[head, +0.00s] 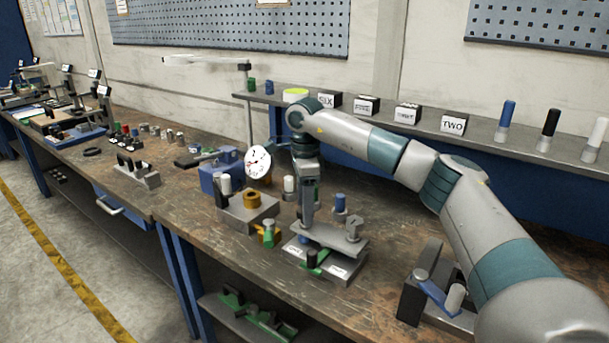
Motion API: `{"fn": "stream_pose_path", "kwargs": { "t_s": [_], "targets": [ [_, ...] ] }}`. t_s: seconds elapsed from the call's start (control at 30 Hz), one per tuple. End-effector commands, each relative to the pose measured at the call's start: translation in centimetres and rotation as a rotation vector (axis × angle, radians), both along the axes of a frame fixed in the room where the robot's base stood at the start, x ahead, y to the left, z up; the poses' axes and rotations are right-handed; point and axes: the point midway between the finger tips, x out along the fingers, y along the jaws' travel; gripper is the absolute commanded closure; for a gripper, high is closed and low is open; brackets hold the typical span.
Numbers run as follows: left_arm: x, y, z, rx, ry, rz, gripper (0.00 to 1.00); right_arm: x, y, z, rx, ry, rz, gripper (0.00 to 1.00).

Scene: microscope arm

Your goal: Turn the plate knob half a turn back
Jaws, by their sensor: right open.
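My right gripper (306,222) points straight down in the middle of the bench, over the left part of a grey metal plate fixture (340,243). It is open, but its fingertips are small and partly merge with the fixture. The fixture's front has white labels and a green part (315,261). My left gripper is out of view.
A block with a brass ring (251,199) and a round dial (257,161) stand left of the gripper. A green-and-yellow piece (268,233) is close by. A blue-levered fixture (436,292) stands front right. A rear shelf (390,122) holds labelled blocks behind my arm.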

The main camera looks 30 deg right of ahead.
Motion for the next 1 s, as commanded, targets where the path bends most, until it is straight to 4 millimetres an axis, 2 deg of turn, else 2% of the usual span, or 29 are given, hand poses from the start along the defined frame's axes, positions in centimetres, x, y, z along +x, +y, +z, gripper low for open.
{"fn": "stream_pose_path", "kwargs": {
  "t_s": [0.27, 0.67, 0.8, 1.0],
  "targets": [
    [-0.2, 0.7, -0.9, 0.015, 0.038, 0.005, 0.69, 0.2, 0.1, 3.3, 0.001, -0.006, 0.0, 0.47],
    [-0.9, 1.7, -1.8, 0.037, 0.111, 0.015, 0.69, 0.1, 0.2, 11.3, 0.0, -0.002, 0.001, 0.47],
    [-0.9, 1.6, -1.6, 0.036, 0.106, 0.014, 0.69, 0.1, 0.1, 13.8, -0.001, -0.002, 0.001, 0.47],
    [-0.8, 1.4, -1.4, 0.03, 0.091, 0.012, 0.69, 0.1, 0.2, 16.0, -0.001, 0.001, 0.003, 0.47]
  ]
}}
